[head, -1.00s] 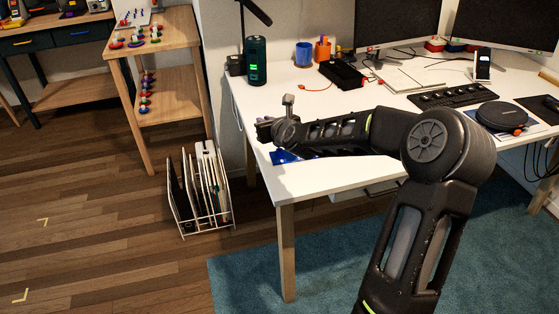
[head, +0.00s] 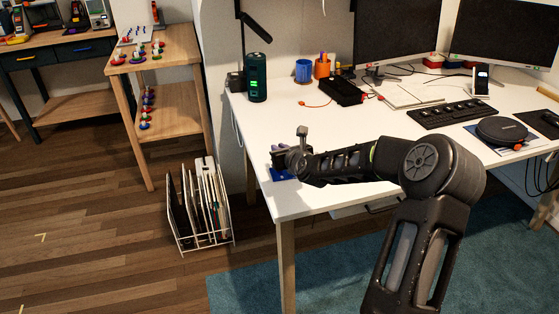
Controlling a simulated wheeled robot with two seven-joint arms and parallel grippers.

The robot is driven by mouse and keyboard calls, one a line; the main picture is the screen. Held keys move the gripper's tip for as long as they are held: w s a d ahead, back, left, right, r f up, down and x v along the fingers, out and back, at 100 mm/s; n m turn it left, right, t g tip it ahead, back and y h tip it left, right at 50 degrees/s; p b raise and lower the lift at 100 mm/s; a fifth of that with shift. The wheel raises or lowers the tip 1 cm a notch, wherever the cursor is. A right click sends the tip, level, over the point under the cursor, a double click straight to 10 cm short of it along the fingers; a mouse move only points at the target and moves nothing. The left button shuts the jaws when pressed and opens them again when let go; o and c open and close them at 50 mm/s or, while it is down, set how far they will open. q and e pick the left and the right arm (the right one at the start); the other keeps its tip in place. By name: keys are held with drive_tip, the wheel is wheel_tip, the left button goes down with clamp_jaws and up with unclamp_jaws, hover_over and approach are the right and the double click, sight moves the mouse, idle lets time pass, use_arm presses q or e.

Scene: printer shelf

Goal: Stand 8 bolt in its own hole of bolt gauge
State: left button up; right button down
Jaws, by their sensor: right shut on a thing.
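My right gripper (head: 277,158) is over the near left corner of the white desk, at the end of the dark arm. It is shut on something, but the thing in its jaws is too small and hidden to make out. A small blue piece (head: 281,175) shows on the desk right below the gripper, partly covered by it; I cannot tell for sure that it is the bolt gauge. The 8 bolt cannot be made out, and neither can any hole. My left gripper is not in view.
The white desk (head: 310,200) holds a dark green speaker (head: 257,77), a blue cup (head: 303,70), a black box (head: 343,91) and a keyboard (head: 449,112). A wire file rack (head: 205,243) stands on the floor. A wooden shelf (head: 172,56) carries small coloured pieces.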

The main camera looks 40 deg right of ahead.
drive_tip(key=shift+f, duration=1.95)
drive_tip(key=c, duration=1.5)
unclamp_jaws()
drive_tip(key=shift+s+a+r, duration=0.1)
drive_tip(key=shift+s+r, duration=0.15)
drive_tip(key=shift+s, duration=0.25)
drive_tip(key=p+v, duration=0.1)
drive_tip(key=v, duration=1)
drive_tip(key=shift+p, duration=0.4)
